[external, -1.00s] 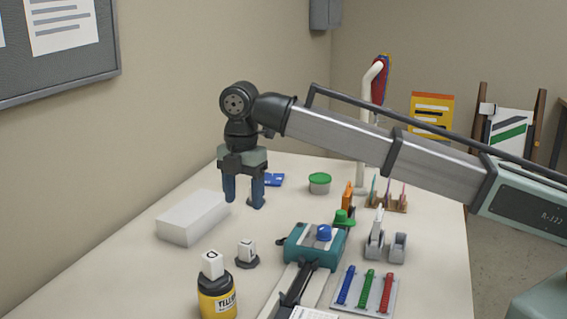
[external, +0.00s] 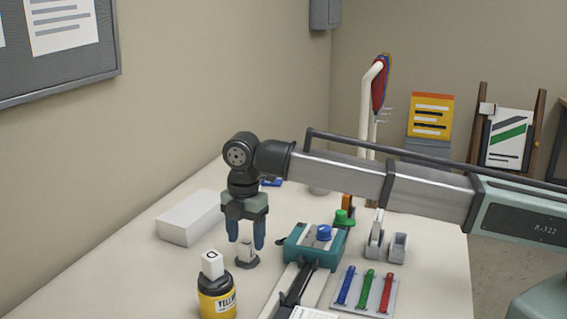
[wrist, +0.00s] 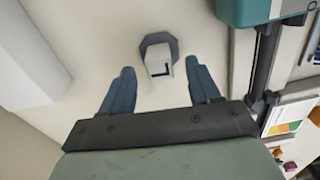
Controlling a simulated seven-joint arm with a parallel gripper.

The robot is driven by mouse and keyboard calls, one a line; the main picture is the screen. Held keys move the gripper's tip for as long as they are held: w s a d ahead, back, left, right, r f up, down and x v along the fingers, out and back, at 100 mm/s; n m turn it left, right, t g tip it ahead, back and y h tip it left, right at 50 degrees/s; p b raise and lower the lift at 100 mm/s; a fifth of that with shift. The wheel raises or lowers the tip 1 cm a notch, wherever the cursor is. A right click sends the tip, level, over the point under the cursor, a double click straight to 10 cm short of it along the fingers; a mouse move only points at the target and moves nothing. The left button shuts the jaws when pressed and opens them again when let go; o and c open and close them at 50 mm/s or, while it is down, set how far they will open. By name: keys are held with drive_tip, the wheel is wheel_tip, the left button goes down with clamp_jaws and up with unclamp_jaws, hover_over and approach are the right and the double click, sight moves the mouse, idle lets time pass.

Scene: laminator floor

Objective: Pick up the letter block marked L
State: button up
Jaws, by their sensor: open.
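The white letter block (wrist: 158,63) shows a dark L on its face in the wrist view. It sits on a small dark many-sided stand (wrist: 172,42). In the external view the block (external: 246,254) is partly hidden by my gripper, and the stand (external: 247,263) rests on the table. My gripper (external: 246,244) is open and empty, pointing down just over the block. In the wrist view the fingers of my gripper (wrist: 160,67) are spread to either side of the block, with gaps left and right.
Another white block (external: 212,264) marked D stands on a yellow-labelled jar (external: 217,302) close to the left. A teal trimmer (external: 312,248) is at right. A long white box (external: 190,218) lies behind left. Watches (external: 366,288) lie at front right.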

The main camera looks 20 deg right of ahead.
drive_tip(key=shift+f, duration=1.35)
clamp_jaws()
